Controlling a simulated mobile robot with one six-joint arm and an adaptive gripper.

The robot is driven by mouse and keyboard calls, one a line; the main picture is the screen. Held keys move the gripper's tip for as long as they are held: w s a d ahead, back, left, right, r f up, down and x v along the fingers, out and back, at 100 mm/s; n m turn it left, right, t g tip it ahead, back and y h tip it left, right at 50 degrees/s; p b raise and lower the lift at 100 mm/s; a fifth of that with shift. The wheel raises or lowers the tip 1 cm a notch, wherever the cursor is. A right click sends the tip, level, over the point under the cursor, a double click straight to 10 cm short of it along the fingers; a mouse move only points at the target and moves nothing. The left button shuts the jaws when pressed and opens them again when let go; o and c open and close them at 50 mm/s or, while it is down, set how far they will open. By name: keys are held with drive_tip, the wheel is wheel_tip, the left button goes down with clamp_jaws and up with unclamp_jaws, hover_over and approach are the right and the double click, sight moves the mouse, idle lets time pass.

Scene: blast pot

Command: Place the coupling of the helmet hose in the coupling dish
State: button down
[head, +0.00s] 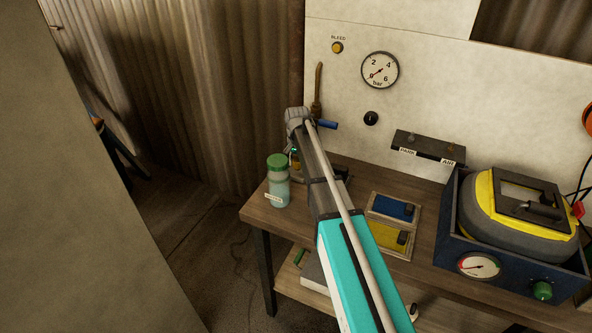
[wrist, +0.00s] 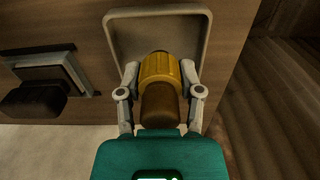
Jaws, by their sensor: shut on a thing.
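My gripper (wrist: 160,72) is shut on the coupling (wrist: 160,68), a ribbed brass-yellow collar with a brown body. The two fingers grip its sides. The coupling dish (wrist: 204,30), a shallow grey-brown tray with a raised rim, lies on the bench behind the coupling in the wrist view. The coupling overlaps the dish's near part; whether it touches the dish floor I cannot tell. In the head view the coupling (head: 295,159) shows small and yellowish beside my arm, and my arm hides most of that area.
A green-capped bottle (head: 278,182) stands at the bench's left end. Blue (head: 394,208) and yellow (head: 386,238) trays lie right of my arm. A blue crate (head: 445,222) with a yellow-and-black helmet (head: 515,218) stands further right. The wall panel (head: 430,90) rises behind the bench.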

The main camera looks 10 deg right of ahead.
drive_tip(key=shift+f+b, duration=0.45)
drive_tip(key=shift+f, duration=0.35)
drive_tip(key=shift+c, duration=1.3)
unclamp_jaws()
drive_tip(key=shift+f, duration=0.1)
wheel_tip(320, 180, up, 12)
drive_tip(key=p, duration=1.2)
drive_tip(key=s+n, duration=0.7)
drive_tip(key=s, duration=2.1)
drive_tip(key=shift+s, duration=0.35)
